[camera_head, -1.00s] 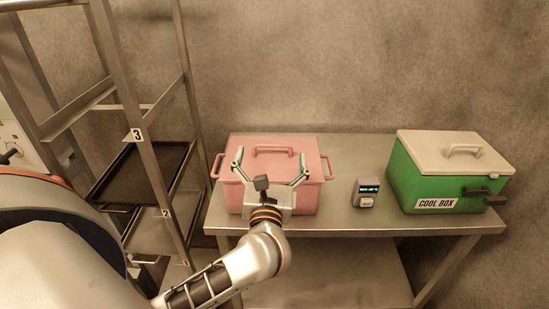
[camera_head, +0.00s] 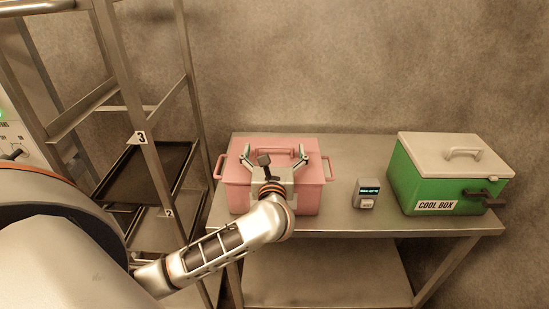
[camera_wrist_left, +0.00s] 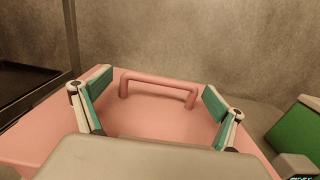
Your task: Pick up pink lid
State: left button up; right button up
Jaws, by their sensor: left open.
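The pink lid (camera_head: 240,172) sits on a pink box (camera_head: 235,203) with side handles, on a metal table. Its raised bar handle (camera_head: 272,150) shows partly behind my gripper in the head view. In the left wrist view the lid's handle (camera_wrist_left: 160,82) stands ahead, between the fingers. My left gripper (camera_head: 273,153) is open above the lid; its fingers also show in the left wrist view (camera_wrist_left: 157,88), spread to either side of the handle, with nothing held. I cannot tell whether the fingertips reach level with the handle. My right gripper is not in view.
A small display device (camera_head: 367,193) stands right of the pink box. A green cool box (camera_head: 420,186) with a pale lid stands at the table's right. A metal rack (camera_head: 160,120) with a dark tray (camera_head: 147,170) stands left of the metal table (camera_head: 335,218).

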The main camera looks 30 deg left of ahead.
pick_arm(q)
jog(key=c, duration=1.4)
jog(key=shift+c, duration=0.2)
